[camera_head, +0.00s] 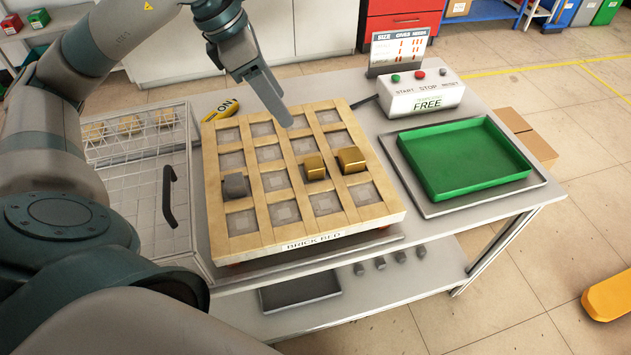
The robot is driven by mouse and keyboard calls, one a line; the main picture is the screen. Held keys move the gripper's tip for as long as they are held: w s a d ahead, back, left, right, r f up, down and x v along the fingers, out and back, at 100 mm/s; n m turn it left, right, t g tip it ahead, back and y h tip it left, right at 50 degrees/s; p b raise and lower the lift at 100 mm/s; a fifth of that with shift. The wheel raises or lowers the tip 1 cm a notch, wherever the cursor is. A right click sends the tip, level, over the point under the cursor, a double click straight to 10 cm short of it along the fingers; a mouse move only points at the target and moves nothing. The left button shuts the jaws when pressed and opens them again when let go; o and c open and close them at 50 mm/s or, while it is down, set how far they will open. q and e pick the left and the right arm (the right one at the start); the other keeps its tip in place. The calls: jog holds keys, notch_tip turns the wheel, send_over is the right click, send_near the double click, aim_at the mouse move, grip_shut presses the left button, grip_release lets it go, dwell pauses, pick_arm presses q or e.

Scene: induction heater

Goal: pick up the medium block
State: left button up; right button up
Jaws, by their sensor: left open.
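The wooden brick bed (275,238) is a grid of square pockets on the table. Three blocks sit on it: a grey block (235,186) at left, a smaller gold block (314,167) right of the middle, and a larger gold block (351,159) at right. Which one counts as the medium block is hard to tell from size alone. My left gripper (278,106) points down above the back part of the bed, behind and apart from the blocks. It is open with nothing in it, seen nearly edge-on. My right gripper is out of view.
A green tray (480,191) lies right of the bed. Behind it stand a white control box (426,98) and a size sign (399,47). A wire cage with a black handle (169,196) is at left. A yellow ON lever (221,110) sits behind the bed.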

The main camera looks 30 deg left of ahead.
pick_arm(q)
jog(key=shift+f, duration=0.7)
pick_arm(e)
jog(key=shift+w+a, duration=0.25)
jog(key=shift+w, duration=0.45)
pick_arm(q)
jog(key=shift+f, duration=0.1)
jog(key=p, duration=0.1)
send_near(314, 168)
jog(key=w, duration=0.1)
jog(key=shift+x, duration=1.55)
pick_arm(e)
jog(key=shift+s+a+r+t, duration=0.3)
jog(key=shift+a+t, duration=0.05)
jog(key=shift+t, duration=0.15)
pick_arm(q)
jog(key=shift+w+a+p, duration=0.1)
jog(key=shift+w+p, duration=0.1)
jog(key=shift+p, duration=0.1)
